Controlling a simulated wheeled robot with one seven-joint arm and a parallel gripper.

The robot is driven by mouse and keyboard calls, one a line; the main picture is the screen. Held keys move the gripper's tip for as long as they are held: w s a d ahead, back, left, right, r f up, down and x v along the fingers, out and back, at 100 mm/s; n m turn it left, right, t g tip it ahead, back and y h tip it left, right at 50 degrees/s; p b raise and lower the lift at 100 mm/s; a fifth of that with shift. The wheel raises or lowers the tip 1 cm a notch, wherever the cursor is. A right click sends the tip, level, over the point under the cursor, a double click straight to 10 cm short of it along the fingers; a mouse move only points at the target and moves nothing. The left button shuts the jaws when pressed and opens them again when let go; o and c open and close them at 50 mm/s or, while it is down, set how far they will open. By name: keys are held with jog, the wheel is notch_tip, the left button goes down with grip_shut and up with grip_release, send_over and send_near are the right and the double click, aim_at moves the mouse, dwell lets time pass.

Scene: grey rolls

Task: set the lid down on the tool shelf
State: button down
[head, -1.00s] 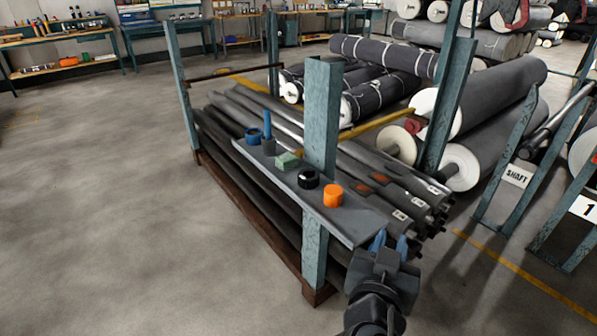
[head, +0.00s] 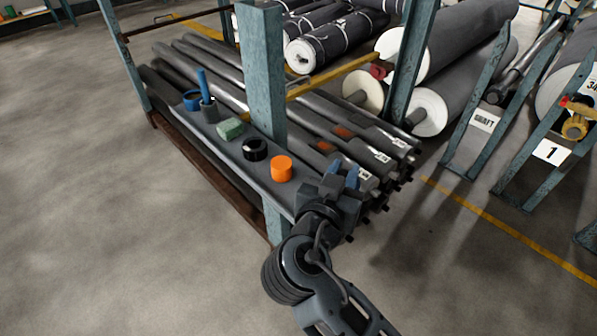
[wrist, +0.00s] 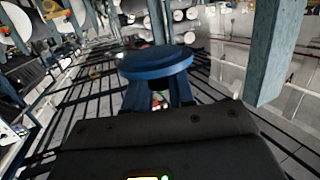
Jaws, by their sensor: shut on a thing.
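The lid (wrist: 157,62) is a round blue disc, seen in the wrist view between my blue fingertips. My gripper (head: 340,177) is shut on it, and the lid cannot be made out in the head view. The tool shelf (head: 290,194) is a narrow grey board along the side of the rack. My gripper is at the near right end of the shelf, past the orange cylinder (head: 281,169). I cannot tell its height above the board. A black roll (head: 254,149), a green block (head: 230,128), a cup with a blue handle (head: 208,108) and a blue round container (head: 192,100) stand farther along.
A blue-grey post (head: 262,70) rises close behind the shelf's middle. Dark shafts (head: 318,115) lie in the rack behind it. A shaft stand (head: 485,120) is at the right. The floor at the left is clear.

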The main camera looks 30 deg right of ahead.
jog(key=w+a+f, duration=0.1)
jog(key=w, duration=0.1)
jog(key=w+a+f, duration=0.1)
jog(key=w, duration=0.1)
jog(key=w+a+f, duration=0.1)
jog(key=w+f, duration=0.1)
jog(key=shift+w, duration=0.1)
jog(key=shift+f, duration=0.2)
jog(key=shift+f+p, duration=0.4)
jog(key=shift+f, duration=1.5)
jog(key=shift+f+b, duration=0.2)
jog(key=shift+b, duration=0.1)
jog(key=c, duration=1)
grip_release()
jog(key=shift+r, duration=0.1)
jog(key=shift+o, duration=0.2)
jog(key=shift+r+p, duration=0.15)
jog(key=shift+p, duration=0.15)
jog(key=b+v, duration=0.2)
jog(key=v, duration=1)
